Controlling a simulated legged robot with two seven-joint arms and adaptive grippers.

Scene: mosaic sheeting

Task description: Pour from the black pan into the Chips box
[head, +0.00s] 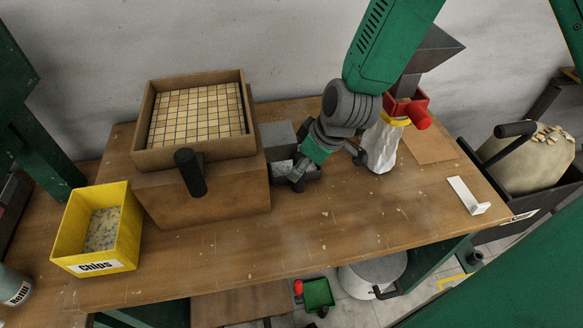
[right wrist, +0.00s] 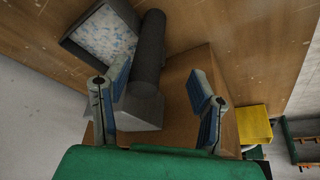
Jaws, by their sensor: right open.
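The yellow Chips box (head: 128,236) stands at the table's front left, with speckled chips inside and its label facing front. A yellow box also shows in the right wrist view (right wrist: 254,124). The dark pan (head: 277,136) stands mid-table, right of the wooden box, partly hidden by my right gripper. In the right wrist view the pan (right wrist: 84,56) holds white and blue chips and has a thick dark handle (right wrist: 149,58). My right gripper (head: 298,178) is open at the pan. In the right wrist view its fingers (right wrist: 154,90) are apart, one on each side of the handle's line; contact is unclear.
A wooden box (head: 205,195) with a framed tile sheet (head: 196,113) and black handle (head: 190,172) stands between pan and Chips box. A white bag with a red clamp (head: 378,145) stands right of my wrist. A white bracket (head: 468,197) lies at right. Front-middle table is clear.

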